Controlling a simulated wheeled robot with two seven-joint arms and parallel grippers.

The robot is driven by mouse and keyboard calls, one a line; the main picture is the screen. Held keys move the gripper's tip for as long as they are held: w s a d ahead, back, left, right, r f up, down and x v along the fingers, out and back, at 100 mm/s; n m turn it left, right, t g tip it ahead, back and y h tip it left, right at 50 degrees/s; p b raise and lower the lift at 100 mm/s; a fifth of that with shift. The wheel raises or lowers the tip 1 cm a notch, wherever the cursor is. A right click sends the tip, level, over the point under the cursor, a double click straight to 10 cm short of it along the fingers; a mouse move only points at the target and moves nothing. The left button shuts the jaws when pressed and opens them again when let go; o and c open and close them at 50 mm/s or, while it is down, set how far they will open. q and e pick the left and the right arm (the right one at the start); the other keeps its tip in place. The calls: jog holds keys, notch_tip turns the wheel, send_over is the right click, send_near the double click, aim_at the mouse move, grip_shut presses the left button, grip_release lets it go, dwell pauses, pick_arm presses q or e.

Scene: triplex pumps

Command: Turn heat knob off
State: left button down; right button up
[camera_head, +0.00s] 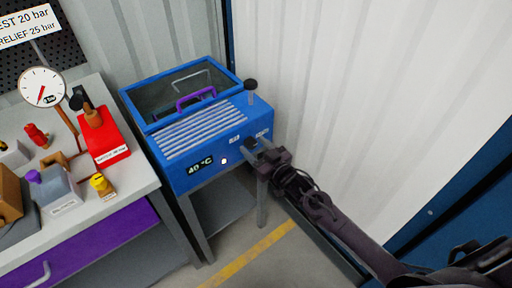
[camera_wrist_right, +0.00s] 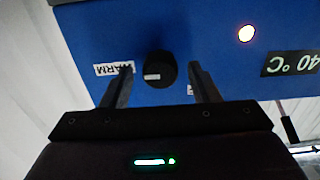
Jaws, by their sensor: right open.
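The heat knob (camera_wrist_right: 160,70) is a round black dial with a white mark on the blue heater box (camera_head: 182,178). In the right wrist view it sits between the two open fingers of my right gripper (camera_wrist_right: 160,88), with gaps on both sides. A "WARM" label (camera_wrist_right: 114,70) is beside the knob, and another label is mostly hidden behind a finger. In the head view my right gripper (camera_head: 262,151) is at the box's front face and partly covers the knob. My left gripper is not in view.
The box shows a "40 °C" display (camera_head: 200,166) and a lit lamp (camera_head: 224,161). A black-topped lever (camera_head: 250,86) stands on its top right. A workbench (camera_head: 128,183) with a gauge (camera_head: 42,87) and a red block (camera_head: 103,138) is at left. White corrugated wall is close at right.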

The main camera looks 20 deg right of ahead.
jog(key=c, duration=1)
jog(key=shift+o, duration=0.2)
